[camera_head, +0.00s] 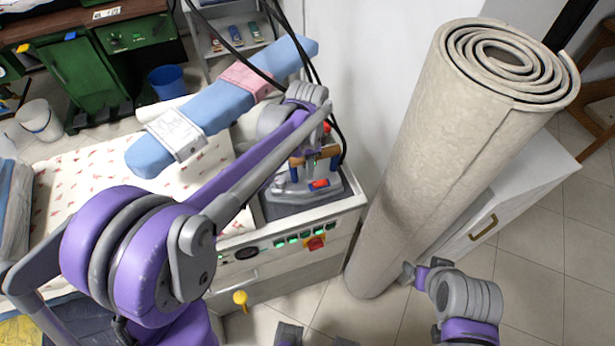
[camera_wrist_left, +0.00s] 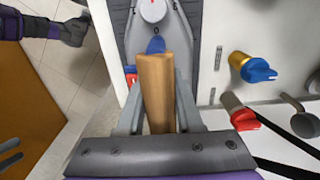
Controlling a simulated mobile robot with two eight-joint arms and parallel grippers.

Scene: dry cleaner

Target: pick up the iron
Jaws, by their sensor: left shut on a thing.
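The iron (camera_head: 318,187) is grey with a brown wooden handle and a red part. It appears to sit on a dark pad (camera_head: 290,210) at the corner of the white ironing station. My left gripper (camera_head: 312,160) is shut on the wooden handle. In the left wrist view the handle (camera_wrist_left: 155,85) lies between the two fingers (camera_wrist_left: 157,115), with the iron's grey body (camera_wrist_left: 153,35) beyond it. The left arm hides part of the iron's surroundings. My right gripper (camera_head: 412,272) shows small at the lower right, away from the iron; its jaw state is unclear.
Black cables hang beside the iron. A tall rolled carpet (camera_head: 430,150) stands close on its right. A blue sleeve board (camera_head: 220,105) lies above the patterned ironing surface (camera_head: 90,170). A red switch (camera_head: 316,243) and yellow knob (camera_head: 240,298) stick out from the station's front.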

